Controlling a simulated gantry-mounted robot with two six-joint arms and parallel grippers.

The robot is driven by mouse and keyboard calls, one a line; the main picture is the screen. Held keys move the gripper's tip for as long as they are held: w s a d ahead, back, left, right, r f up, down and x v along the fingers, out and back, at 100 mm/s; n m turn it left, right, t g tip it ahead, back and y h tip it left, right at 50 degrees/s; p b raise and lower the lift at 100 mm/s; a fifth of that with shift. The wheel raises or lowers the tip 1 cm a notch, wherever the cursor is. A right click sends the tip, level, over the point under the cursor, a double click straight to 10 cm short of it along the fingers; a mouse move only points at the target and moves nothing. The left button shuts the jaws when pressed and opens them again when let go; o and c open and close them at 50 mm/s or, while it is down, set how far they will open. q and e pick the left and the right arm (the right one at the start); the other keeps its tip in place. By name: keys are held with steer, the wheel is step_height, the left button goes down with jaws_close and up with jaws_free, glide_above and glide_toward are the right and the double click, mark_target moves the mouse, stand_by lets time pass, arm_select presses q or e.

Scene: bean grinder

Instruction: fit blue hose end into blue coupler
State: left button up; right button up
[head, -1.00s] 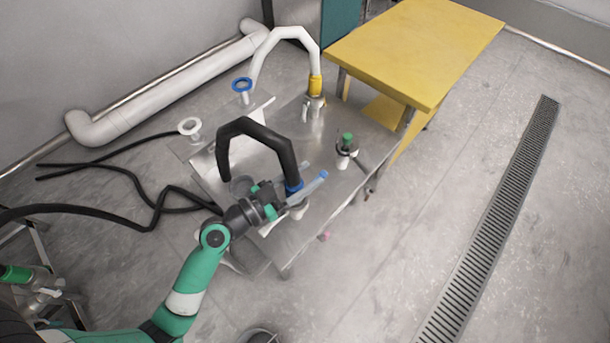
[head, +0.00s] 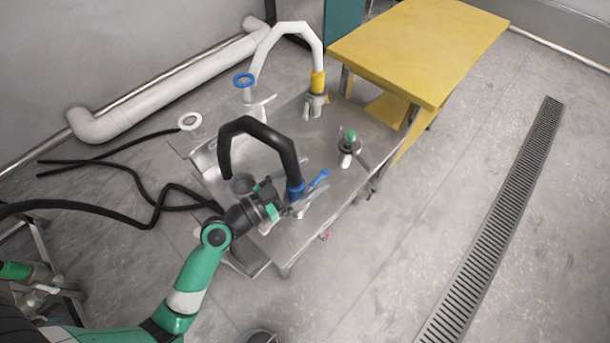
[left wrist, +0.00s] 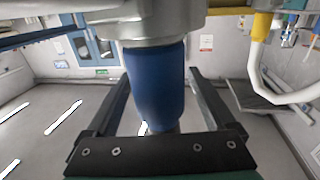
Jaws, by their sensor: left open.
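The black hose (head: 264,131) arches over the steel table, and its blue end (head: 295,190) points down at the front coupler (head: 299,210). In the left wrist view the blue hose end (left wrist: 155,85) meets a metal collar (left wrist: 150,22); I cannot tell how deep it sits. A blue lever (head: 320,178) sticks out beside the coupler. My left gripper (head: 308,184) is open at the blue end. In the wrist view its fingers stand on both sides of the blue sleeve, with gaps showing. The right gripper is not in view.
A white hose (head: 290,29) with a yellow end (head: 318,82) stands at the back of the table (head: 330,205). A blue-ringed flange (head: 243,81), a white flange (head: 189,122) and a green-topped fitting (head: 349,138) stand nearby. A yellow table (head: 420,45) is behind right.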

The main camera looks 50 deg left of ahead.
arm_select(q)
steer(key=s+a, duration=0.1)
steer(key=s, duration=1)
steer(key=shift+s+a, duration=0.25)
steer(key=shift+a, duration=0.1)
steer(key=shift+r, duration=0.1)
